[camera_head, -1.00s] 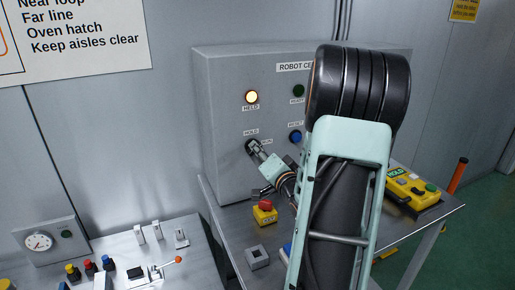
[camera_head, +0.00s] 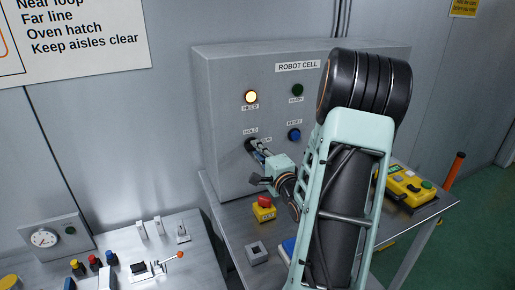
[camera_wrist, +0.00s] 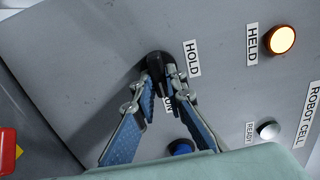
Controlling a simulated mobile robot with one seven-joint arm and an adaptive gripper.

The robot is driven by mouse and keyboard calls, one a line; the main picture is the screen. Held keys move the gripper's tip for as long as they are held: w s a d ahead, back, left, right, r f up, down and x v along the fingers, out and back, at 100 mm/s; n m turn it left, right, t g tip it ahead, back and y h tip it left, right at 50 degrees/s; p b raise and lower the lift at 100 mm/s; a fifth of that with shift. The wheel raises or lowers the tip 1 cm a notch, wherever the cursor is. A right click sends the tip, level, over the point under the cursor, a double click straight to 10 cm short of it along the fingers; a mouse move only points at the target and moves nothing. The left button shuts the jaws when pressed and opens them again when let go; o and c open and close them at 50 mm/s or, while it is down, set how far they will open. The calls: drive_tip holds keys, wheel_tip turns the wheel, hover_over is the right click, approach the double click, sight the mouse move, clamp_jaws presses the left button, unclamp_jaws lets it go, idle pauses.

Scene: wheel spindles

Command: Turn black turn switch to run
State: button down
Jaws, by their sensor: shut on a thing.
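The black turn switch (camera_head: 250,145) is on the front of the grey ROBOT CELL box, beside the HOLD label (camera_wrist: 192,58). It shows at the top of the fingers in the wrist view (camera_wrist: 157,64). My gripper (camera_wrist: 162,82) is shut on the switch, one blue-padded finger on each side. In the head view my gripper (camera_head: 259,152) reaches the switch from the lower right. The RUN label (camera_wrist: 168,106) is partly hidden by a finger. Which label the switch points at cannot be told.
The HELD lamp (camera_head: 251,97) glows warm white. A green lamp (camera_head: 297,90) looks unlit, and a blue RESET button (camera_head: 294,135) sits below it. A red stop button on a yellow base (camera_head: 264,207) stands close under my wrist. A yellow pendant (camera_head: 408,186) lies right.

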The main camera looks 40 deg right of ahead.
idle(0.5)
drive_tip(key=c, duration=2)
unclamp_jaws()
drive_tip(key=shift+o, duration=0.2)
drive_tip(key=v, duration=0.7)
drive_tip(key=shift+s, duration=0.3)
drive_tip(key=shift+w+a+f, duration=0.1)
drive_tip(key=shift+a, duration=0.05)
